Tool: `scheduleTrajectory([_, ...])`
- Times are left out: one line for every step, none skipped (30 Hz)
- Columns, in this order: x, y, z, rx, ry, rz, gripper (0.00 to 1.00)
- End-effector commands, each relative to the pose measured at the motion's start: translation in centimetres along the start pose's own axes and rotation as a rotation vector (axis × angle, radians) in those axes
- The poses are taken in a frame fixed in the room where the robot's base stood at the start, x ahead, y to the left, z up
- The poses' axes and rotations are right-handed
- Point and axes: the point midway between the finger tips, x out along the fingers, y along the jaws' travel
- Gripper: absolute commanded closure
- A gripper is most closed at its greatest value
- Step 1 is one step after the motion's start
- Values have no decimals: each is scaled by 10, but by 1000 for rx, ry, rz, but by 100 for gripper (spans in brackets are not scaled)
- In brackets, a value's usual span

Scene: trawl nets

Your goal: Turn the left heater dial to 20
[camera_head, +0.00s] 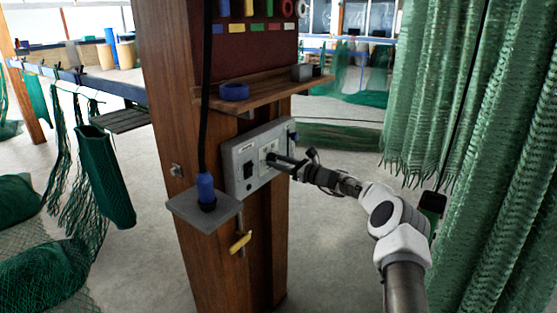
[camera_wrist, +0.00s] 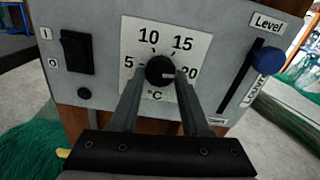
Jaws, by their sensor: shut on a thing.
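The heater panel (camera_head: 233,157) is a grey box on a wooden post in the head view; its grey face (camera_wrist: 225,25) fills much of the wrist view. A round black dial (camera_wrist: 160,70) sits on a white scale plate (camera_wrist: 190,28) marked 5, 10, 15, 20 and °C. Its pale pointer mark points right, toward the 20. My gripper (camera_wrist: 160,82) is shut on the dial, one finger on each side. In the head view my gripper (camera_head: 272,160) reaches the panel from the right and hides the dial. Only one dial shows.
Left of the dial is a black rocker switch (camera_wrist: 76,52). Right of it is a Level slider with a blue knob (camera_wrist: 268,60). A wooden shelf (camera_head: 265,92) juts above the panel, and a small grey ledge (camera_head: 225,212) below left. Green nets (camera_head: 510,150) hang at right.

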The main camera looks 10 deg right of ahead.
Motion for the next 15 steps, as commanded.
scheduleTrajectory([0,1,1,22,0,2,100])
scheduleTrajectory([0,1,1,35,0,1,100])
scheduleTrajectory([0,1,0,50,0,1,100])
scheduleTrajectory([0,1,0,61,0,1,100])
scheduleTrajectory([0,1,0,70,0,1,100])
scheduleTrajectory([0,1,0,80,0,1,100])
scheduleTrajectory([0,1,0,88,0,1,100])
scheduleTrajectory([0,1,0,94,0,1,100])
scheduleTrajectory([0,1,0,101,0,1,100])
scheduleTrajectory([0,1,0,105,0,1,100])
scheduleTrajectory([0,1,0,108,0,1,100])
scheduleTrajectory([0,1,0,111,0,1,100])
scheduleTrajectory([0,1,0,113,0,1,100])
scheduleTrajectory([0,1,0,115,0,1,100])
scheduleTrajectory([0,1,0,116,0,1,100])
